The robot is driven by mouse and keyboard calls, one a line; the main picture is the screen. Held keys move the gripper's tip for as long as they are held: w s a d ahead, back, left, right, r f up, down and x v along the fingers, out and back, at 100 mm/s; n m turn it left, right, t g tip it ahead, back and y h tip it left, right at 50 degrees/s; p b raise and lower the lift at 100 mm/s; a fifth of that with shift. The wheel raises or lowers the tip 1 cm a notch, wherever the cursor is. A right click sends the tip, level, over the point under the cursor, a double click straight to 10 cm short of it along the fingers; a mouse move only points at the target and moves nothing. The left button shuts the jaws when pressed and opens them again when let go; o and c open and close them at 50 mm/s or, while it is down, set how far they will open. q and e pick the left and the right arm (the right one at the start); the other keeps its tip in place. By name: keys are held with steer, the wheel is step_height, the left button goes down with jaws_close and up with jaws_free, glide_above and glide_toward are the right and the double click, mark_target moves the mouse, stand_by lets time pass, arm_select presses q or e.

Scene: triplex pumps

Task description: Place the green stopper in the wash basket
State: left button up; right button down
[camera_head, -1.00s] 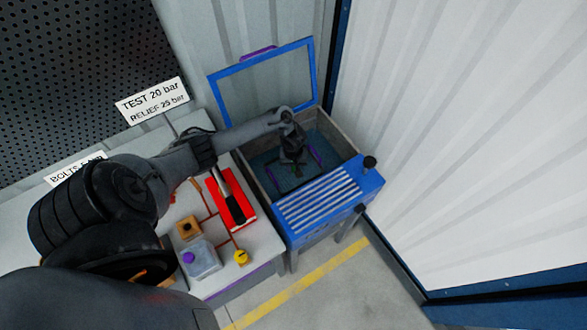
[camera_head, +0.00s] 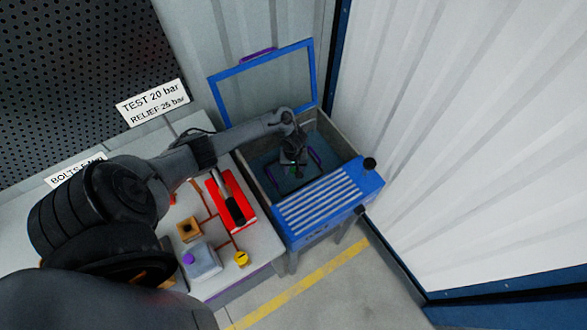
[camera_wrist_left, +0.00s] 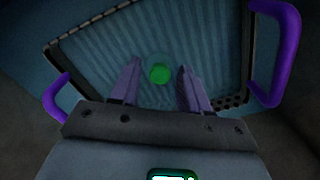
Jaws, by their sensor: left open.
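My left gripper (camera_head: 296,166) reaches down into the open blue wash tank. In the left wrist view its two fingers (camera_wrist_left: 159,68) are spread apart. The green stopper (camera_wrist_left: 159,73) shows between and beyond the fingertips, over the ribbed floor of the wash basket, with a faint clear round part around it. I see no finger touching it. In the head view it is only a small green spot (camera_head: 298,173). The wash basket (camera_wrist_left: 84,28) has a dark rim and purple handles (camera_wrist_left: 277,52). My right gripper is not in view.
The tank's blue-framed lid (camera_head: 213,91) stands open at the back. A striped blue front panel (camera_head: 318,203) and black knob (camera_head: 369,163) are at its front. The bench at left holds a red tray (camera_head: 247,214), a clear container (camera_head: 204,262) and a yellow piece (camera_head: 241,259).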

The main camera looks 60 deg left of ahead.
mark_target(293, 170)
arm_select(q)
step_height(293, 170, up, 12)
steer(key=p, duration=0.5)
steer(key=shift+f, duration=0.15)
